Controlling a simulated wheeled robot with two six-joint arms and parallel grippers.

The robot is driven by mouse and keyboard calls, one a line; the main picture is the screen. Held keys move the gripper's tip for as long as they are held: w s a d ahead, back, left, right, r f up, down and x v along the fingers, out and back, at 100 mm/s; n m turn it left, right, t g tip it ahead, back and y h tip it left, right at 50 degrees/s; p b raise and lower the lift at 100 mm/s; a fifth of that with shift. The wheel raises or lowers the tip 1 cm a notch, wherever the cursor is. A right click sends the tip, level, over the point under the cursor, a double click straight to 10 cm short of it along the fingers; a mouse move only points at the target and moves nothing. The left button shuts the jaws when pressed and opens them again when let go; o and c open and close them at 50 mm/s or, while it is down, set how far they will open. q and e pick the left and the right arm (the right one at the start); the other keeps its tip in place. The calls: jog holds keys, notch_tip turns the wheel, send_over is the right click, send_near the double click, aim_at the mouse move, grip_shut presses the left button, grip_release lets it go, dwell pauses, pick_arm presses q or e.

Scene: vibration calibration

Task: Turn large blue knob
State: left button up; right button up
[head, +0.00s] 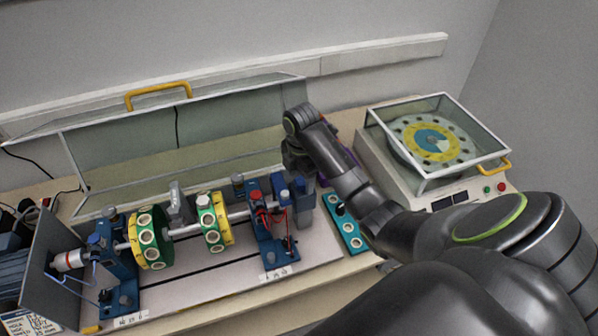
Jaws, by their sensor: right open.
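My right gripper (300,168) points down at the right end of the shaft rig, just above and behind a blue block-like part (301,200). Its fingertips are small and partly hidden, and I cannot tell whether they touch anything. It holds nothing that I can see. A smaller blue knob-like part (281,194) stands just left of that block, by the blue bearing stand (272,255). Another blue stand (121,275) holds the shaft's left end. Which blue part is the large knob is not clear. My left gripper is out of view.
The shaft carries two green-and-yellow discs (151,238). A clear cover with a yellow handle (158,93) stands open behind the rig. A teal plate with holes (348,235) lies to the right. A covered turntable machine (396,170) stands beyond my right arm.

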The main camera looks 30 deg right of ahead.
jog(key=shift+s+d, duration=0.15)
jog(key=shift+s, duration=0.05)
jog(key=shift+c, duration=1)
jog(key=shift+w, duration=0.1)
jog(key=c, duration=0.8)
jog(key=shift+o, duration=0.2)
jog(key=shift+m, duration=0.3)
